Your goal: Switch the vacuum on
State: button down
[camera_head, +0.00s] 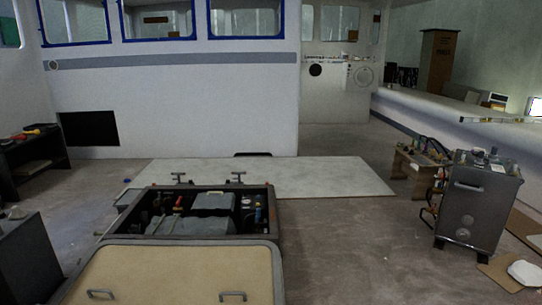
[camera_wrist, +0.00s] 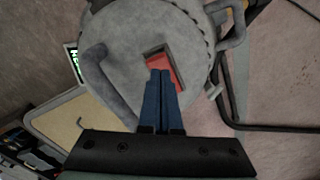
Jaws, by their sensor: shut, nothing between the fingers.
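The vacuum (camera_wrist: 125,45) fills the upper middle of the wrist view, seen from above as a round grey top with a grey curved handle or hose piece on its left. A red switch (camera_wrist: 161,65) sits in a dark rectangular recess on that top. My gripper (camera_wrist: 163,74) has its blue fingers together and empty, with the tips over the near part of the red switch. I cannot tell whether the tips touch it. The lower part of the switch is hidden behind the fingers. I cannot make out the vacuum or my gripper in the head view.
Dark bent tubing (camera_wrist: 225,95) runs along the vacuum's right side. In the head view, an open floor hatch (camera_head: 205,212) with machinery stands in front, with its tan lid (camera_head: 175,272) nearer. A metal cabinet (camera_head: 475,205) stands right. Floor between hatch and cabinet is clear.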

jog(key=shift+f+b, duration=0.5)
jog(key=shift+f, duration=0.65)
dwell(0.4)
jog(key=shift+r, duration=0.1)
notch_tip(320, 180, up, 7)
jog(key=p, duration=0.8)
